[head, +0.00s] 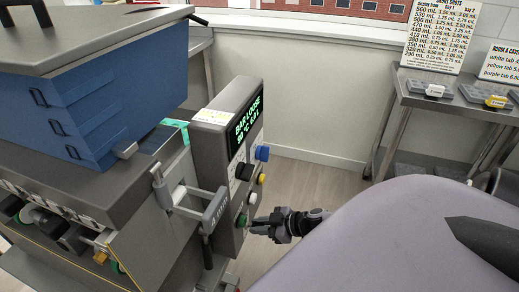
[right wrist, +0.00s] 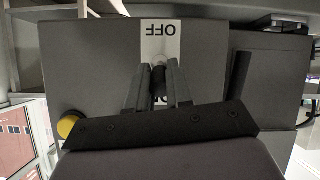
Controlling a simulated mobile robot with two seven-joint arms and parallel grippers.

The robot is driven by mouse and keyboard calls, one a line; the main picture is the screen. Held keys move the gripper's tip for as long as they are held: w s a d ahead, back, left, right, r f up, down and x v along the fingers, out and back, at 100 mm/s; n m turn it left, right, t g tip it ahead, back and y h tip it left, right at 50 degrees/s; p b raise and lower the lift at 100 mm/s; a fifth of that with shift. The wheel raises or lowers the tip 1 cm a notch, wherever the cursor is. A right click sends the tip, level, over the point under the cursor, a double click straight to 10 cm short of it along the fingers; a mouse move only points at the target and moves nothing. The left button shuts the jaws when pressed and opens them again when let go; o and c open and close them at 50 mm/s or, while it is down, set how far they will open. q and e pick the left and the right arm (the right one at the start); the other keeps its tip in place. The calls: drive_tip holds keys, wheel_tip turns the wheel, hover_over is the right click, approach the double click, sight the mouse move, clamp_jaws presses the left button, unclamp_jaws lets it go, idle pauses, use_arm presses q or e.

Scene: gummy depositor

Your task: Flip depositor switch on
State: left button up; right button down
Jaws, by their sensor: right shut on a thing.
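The depositor (head: 165,215) stands at the left in the head view. Its tilted control panel (head: 209,143) has a lit display (head: 246,124) reading "BAR LOOSE". My right gripper (head: 252,226) is at the panel's lower part, beside a green button (head: 241,220). In the right wrist view my right gripper (right wrist: 160,85) is shut on the switch lever (right wrist: 159,62). The plate's other lettering is mostly hidden behind the fingers. My left gripper is not in view.
A blue hopper (head: 85,115) sits on the machine. A blue knob (head: 262,153) and a yellow knob (head: 262,179) are on the panel above my gripper. A grey handle (head: 214,209) juts out left of it. A metal table (head: 440,101) with moulds stands at the right.

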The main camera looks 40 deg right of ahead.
drive_tip(key=shift+d, duration=0.1)
drive_tip(key=c, duration=1)
unclamp_jaws()
drive_tip(key=shift+c, duration=0.2)
drive_tip(key=p+v, duration=0.1)
drive_tip(key=v, duration=0.6)
drive_tip(key=shift+s, duration=0.15)
drive_tip(key=s+a+r+m+h, duration=0.1)
drive_tip(key=s+a, duration=0.3)
drive_tip(key=a, duration=0.6)
drive_tip(key=s+a+r+m+h, duration=0.1)
drive_tip(key=s+a+m, duration=0.3)
drive_tip(key=a, duration=0.6)
drive_tip(key=shift+s+h, duration=0.4)
drive_tip(key=shift+h, duration=0.3)
